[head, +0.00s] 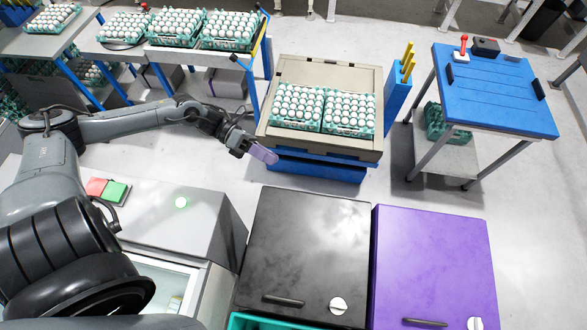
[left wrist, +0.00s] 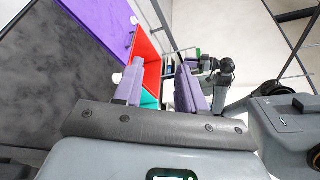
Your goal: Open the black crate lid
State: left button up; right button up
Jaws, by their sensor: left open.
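The black crate lid (head: 305,245) lies flat and closed in the lower middle of the head view. It has a dark bar handle (head: 283,300) and a white round knob (head: 338,305) near its front edge. The dark lid surface also fills the left of the left wrist view (left wrist: 50,80). My left gripper (head: 264,154), with purple fingers, is beyond the lid's far edge, apart from the handle. In the left wrist view its two fingers (left wrist: 158,85) stand apart with nothing between them. My right gripper is not seen.
A purple lid (head: 430,260) lies right beside the black one. A teal rim (head: 265,322) shows below the black lid. A cream-topped stand (head: 370,145) with egg trays is behind my left gripper. A grey cabinet (head: 165,215) is at left, a blue table (head: 495,90) at right.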

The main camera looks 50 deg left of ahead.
pick_arm(q)
jog(key=p+x, duration=0.1)
jog(key=x, duration=0.7)
jog(key=shift+d, duration=0.3)
jog(key=shift+w+f, duration=0.1)
jog(key=shift+f, duration=0.05)
jog(key=shift+c, duration=0.3)
grip_shut()
dwell(0.6)
jog(key=shift+o, duration=0.3)
grip_release()
jog(key=shift+a, duration=0.1)
